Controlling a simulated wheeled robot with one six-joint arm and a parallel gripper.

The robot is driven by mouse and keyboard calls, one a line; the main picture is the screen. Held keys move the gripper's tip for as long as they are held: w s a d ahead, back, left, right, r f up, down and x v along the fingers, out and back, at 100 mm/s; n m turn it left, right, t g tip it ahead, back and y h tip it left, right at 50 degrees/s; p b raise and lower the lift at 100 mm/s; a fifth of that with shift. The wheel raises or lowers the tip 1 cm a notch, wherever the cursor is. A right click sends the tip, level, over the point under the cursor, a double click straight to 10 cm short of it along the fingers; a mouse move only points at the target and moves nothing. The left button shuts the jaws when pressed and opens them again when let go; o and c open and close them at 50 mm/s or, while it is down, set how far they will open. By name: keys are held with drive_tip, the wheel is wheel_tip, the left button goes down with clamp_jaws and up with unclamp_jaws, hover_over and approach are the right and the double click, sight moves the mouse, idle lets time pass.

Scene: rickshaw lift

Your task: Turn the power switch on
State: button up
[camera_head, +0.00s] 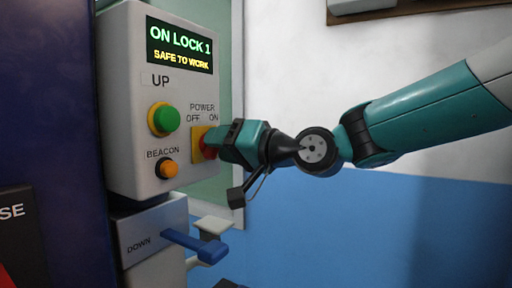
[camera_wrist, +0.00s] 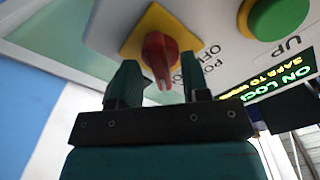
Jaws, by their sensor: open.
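The power switch is a red rotary knob on a yellow square plate (camera_head: 199,140), below the POWER OFF ON label on a grey control box (camera_head: 130,120). In the wrist view the red knob (camera_wrist: 158,52) shows in front of the fingers. My gripper (camera_head: 217,145) is at the switch, with its fingertips close to the plate. In the wrist view my gripper (camera_wrist: 157,75) is open, one finger on each side of the knob. I cannot tell whether the fingers touch it. The head view hides most of the knob, and its setting is unclear.
The box has a lit display (camera_head: 180,46) reading ON LOCK 1, SAFE TO WORK, a green UP button (camera_head: 166,119) and an orange BEACON button (camera_head: 167,168). A blue lever (camera_head: 200,244) marked DOWN sticks out below. The space to the right is open before the wall.

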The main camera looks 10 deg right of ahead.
drive_tip(key=b+v, duration=0.4)
drive_tip(key=v, duration=1.3)
drive_tip(key=shift+d+b, duration=0.2)
drive_tip(key=shift+b, duration=0.1)
drive_tip(key=shift+s, duration=0.1)
